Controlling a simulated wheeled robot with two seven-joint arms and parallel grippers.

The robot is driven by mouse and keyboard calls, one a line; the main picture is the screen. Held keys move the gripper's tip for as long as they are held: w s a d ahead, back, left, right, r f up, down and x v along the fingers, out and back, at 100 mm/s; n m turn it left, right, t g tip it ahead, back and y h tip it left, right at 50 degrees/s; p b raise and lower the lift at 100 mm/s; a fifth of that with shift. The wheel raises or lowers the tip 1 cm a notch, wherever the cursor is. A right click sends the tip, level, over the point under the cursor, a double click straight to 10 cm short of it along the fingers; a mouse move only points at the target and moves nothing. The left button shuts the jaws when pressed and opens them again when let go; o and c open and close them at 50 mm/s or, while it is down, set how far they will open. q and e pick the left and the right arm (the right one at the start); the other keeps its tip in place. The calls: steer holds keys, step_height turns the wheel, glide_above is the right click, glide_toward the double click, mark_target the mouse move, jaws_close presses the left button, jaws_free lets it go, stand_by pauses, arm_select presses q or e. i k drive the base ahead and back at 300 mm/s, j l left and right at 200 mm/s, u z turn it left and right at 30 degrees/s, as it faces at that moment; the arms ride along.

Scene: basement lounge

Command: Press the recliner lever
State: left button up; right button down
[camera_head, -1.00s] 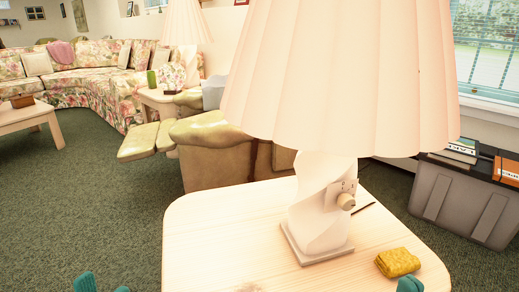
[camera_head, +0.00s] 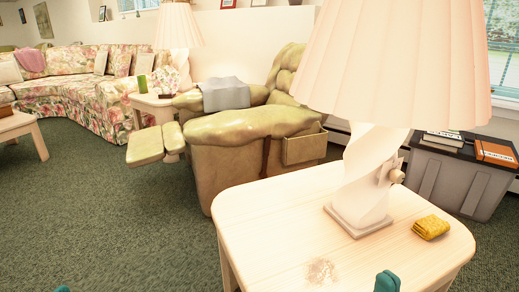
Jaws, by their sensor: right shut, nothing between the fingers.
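The recliner (camera_head: 228,165) stands mid-view behind the side table, olive-tan, with its footrest (camera_head: 153,146) extended to the left and its backrest (camera_head: 288,78) leaning back. A narrow dark brown upright strip (camera_head: 266,157) shows on its near side, beside a side pocket (camera_head: 304,149); I cannot tell whether this strip is the lever. My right gripper (camera_head: 387,281) shows as a teal tip at the bottom edge, shut and empty, in front of the table and well apart from the recliner. Only a sliver of my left gripper (camera_head: 62,289) shows at the bottom left.
A wooden side table (camera_head: 270,215) fills the near right, with a tall lamp (camera_head: 365,180) and a folded yellow cloth (camera_head: 431,227). A grey bin (camera_head: 455,180) with books stands at right. Green carpet (camera_head: 120,225) at left is clear. A floral sofa (camera_head: 75,85) stands far left.

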mark_target(266, 155)
steer(key=i+j+z, duration=0.1)
steer(key=j, duration=0.35)
steer(key=i+j+z, duration=0.1)
steer(key=j, duration=0.35)
steer(key=i+j, duration=0.2)
steer(key=j, duration=0.25)
steer(key=i+j+z, duration=0.15)
steer(key=j, duration=0.3)
steer(key=i+j+z, duration=0.1)
steer(key=j, duration=0.4)
steer(key=i+j+z, duration=0.15)
steer(key=i, duration=0.45)
steer(key=i+j+z, duration=0.1)
steer(key=i+j, duration=0.35)
steer(key=i+j+z, duration=0.15)
steer(key=i+j, duration=0.2)
steer(key=i, duration=0.35)
steer(key=i+j+z, duration=0.1)
steer(key=i+j, duration=0.35)
steer(key=i, duration=0.1)
